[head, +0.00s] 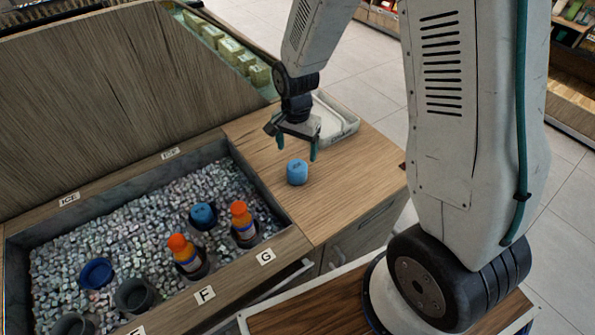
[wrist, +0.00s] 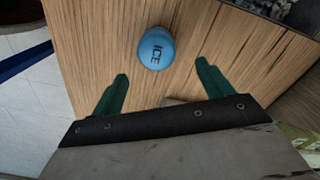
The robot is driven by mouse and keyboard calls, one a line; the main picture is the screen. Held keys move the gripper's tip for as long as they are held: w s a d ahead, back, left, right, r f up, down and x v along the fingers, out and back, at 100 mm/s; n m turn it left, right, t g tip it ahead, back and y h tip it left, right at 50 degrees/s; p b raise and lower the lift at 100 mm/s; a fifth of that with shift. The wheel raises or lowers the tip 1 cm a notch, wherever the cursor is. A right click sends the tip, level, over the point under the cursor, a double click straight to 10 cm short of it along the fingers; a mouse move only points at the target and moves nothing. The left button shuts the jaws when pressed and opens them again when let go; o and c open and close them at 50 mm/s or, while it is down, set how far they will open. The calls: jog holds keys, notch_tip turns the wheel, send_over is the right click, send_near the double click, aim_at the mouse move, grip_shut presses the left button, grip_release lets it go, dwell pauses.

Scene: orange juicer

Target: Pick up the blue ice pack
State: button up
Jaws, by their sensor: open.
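The blue ice pack (head: 297,172) is a small rounded cylinder standing on the wooden counter (head: 350,185), to the right of the ice bin. In the wrist view the ice pack (wrist: 156,48) shows the word ICE and lies ahead of the fingertips, between their lines. My gripper (head: 296,147) is open and empty, with green fingers, above the counter close to the ice pack. The gripper also shows in the wrist view (wrist: 162,68), its two fingers apart and not touching the pack.
The ice bin (head: 275,192) holds bottles with orange caps (head: 240,208) and a blue item (head: 203,216) in holders. A white tray (head: 340,125) stands on the counter behind my gripper. The counter around the ice pack is clear; its edge lies to the right.

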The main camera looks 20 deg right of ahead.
aim_at(297, 165)
jog(key=f, duration=0.4)
jog(key=shift+s+a+f, duration=0.2)
jog(key=shift+s+f, duration=0.15)
jog(key=shift+s, duration=0.05)
jog(key=shift+f, duration=0.6)
jog(key=c, duration=1.1)
